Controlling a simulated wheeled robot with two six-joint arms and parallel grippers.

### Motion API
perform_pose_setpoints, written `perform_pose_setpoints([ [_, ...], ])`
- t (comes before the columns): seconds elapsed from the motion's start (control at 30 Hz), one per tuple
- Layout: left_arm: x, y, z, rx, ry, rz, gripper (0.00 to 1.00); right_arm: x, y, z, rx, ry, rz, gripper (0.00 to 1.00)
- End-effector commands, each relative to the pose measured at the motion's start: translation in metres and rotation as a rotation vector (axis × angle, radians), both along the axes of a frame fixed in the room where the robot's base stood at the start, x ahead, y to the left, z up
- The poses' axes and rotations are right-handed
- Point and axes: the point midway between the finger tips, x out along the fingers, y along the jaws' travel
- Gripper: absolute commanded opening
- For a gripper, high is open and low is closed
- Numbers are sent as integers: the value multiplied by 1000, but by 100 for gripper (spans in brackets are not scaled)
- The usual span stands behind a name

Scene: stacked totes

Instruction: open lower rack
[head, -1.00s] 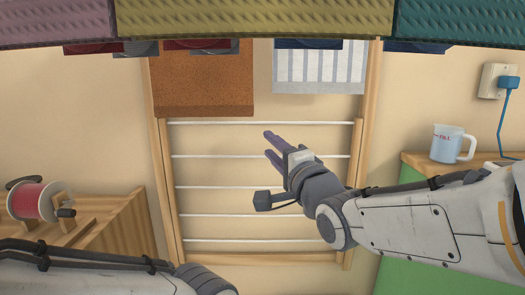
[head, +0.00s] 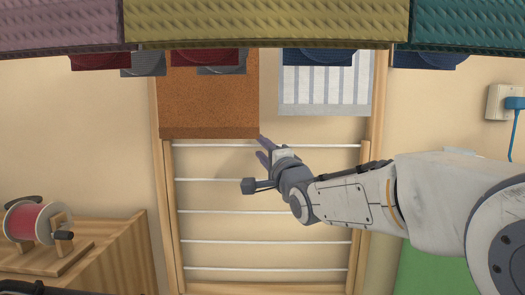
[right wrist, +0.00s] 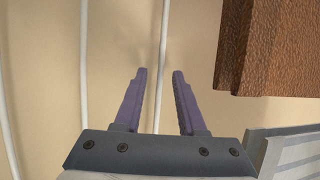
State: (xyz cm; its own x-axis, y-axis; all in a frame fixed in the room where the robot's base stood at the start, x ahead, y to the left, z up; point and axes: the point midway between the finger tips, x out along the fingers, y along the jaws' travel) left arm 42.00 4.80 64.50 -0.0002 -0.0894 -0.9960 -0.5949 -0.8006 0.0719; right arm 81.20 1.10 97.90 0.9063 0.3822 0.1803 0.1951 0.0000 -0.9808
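The lower rack (head: 168,215) is a wooden frame with several white rods, low against the beige wall in the head view. My right gripper (head: 263,149) is at its top rod (head: 330,145), just below the brown hanging cloth. In the right wrist view the gripper (right wrist: 160,72) is open, its two purple fingers apart. A white rod (right wrist: 163,40) passes through the gap between them in the picture; I cannot tell whether it lies between the fingers or behind them. My left gripper is not in view.
A brown cloth (head: 208,95) and a striped cloth (head: 325,85) hang above the rack; the brown one shows close in the wrist view (right wrist: 275,45). A wooden cabinet with a red spool (head: 30,220) stands left. A socket (head: 503,102) is on the wall right.

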Motion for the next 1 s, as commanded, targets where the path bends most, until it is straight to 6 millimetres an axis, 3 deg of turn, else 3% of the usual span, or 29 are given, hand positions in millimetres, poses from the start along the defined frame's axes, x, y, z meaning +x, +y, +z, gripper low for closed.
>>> perform_pose_setpoints([
  [0.17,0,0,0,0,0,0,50,0,1,0,0,0,1,40],
  [0.27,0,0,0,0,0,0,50,0,1,0,0,0,1,5],
  [0.3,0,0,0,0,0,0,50,0,1,0,0,0,1,0],
  [1.0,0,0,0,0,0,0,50,0,1,0,-1,1,1,0],
])
